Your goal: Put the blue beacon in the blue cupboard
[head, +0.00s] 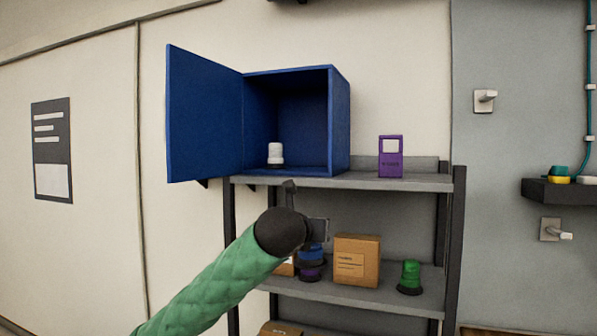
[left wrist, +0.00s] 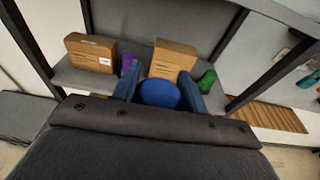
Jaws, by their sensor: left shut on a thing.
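The blue beacon (left wrist: 160,94) shows as a round blue top between the two fingers of my left gripper (left wrist: 158,86). In the head view my left gripper (head: 316,238) is in front of the shelving, shut on the blue beacon (head: 315,252), which is partly hidden behind it. The blue cupboard (head: 340,122) stands on the upper shelf with its door (head: 203,118) swung open to the left. My right gripper is in neither view.
A purple box (head: 390,157) stands right of the cupboard. On the shelf below are a cardboard box (head: 357,261), a green beacon (head: 410,277) and a purple beacon (head: 311,273) below the blue one. The cupboard floor right of the white beacon looks clear.

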